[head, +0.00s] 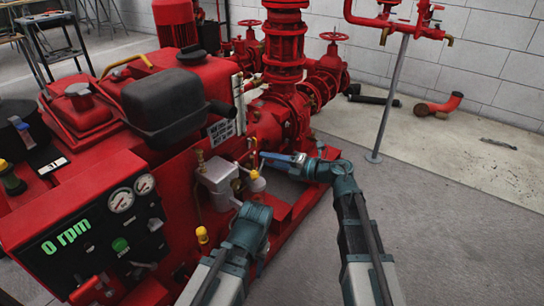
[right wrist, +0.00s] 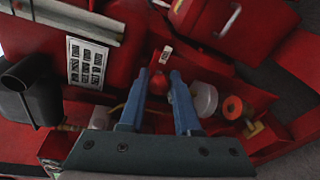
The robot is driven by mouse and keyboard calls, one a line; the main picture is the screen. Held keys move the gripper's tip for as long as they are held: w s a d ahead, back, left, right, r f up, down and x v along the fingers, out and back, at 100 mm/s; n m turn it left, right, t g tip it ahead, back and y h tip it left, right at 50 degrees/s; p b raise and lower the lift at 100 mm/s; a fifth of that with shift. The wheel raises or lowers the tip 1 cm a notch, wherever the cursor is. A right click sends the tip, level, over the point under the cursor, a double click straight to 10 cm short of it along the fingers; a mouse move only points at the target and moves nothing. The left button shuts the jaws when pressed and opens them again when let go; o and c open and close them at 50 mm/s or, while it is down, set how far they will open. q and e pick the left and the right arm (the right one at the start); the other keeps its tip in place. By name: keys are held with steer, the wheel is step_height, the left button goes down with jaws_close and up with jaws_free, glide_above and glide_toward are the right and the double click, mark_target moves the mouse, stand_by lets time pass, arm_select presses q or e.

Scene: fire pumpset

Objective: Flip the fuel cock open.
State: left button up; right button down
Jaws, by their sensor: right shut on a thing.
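My right gripper (head: 265,157) reaches in from the right in the head view, at the pump side of the red engine set. In the right wrist view its two blue fingers (right wrist: 158,82) stand on either side of a small red handle (right wrist: 158,83), which looks like the fuel cock's lever. The gripper is shut on it. The cock's body is mostly hidden, so its open or shut position cannot be told. My left arm's wrist (head: 250,226) is in front of the set; its fingers cannot be made out.
A black tank (head: 165,105) sits on the engine at the left. Red pump pipes (head: 286,60) rise behind. The control panel (head: 95,235) is at the lower left.

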mark_target(255, 160)
steer(key=shift+s+a+r+n+t+h+p, duration=0.15)
steer(key=shift+s+a+n+t+h+p, duration=0.2)
steer(key=shift+n, duration=0.7)
steer(key=shift+s+a+r+n+t+h+p, duration=0.1)
steer(key=shift+s+a+r+n+p, duration=0.15)
steer(key=shift+s+n, duration=0.6)
steer(key=shift+s+a+r+n+t+h+p, duration=0.1)
steer(key=shift+s+a+n+t+h+p, duration=0.25)
steer(key=shift+n, duration=0.95)
steer(key=shift+w, duration=0.15)
steer(key=c, duration=0.6)
jaws_free()
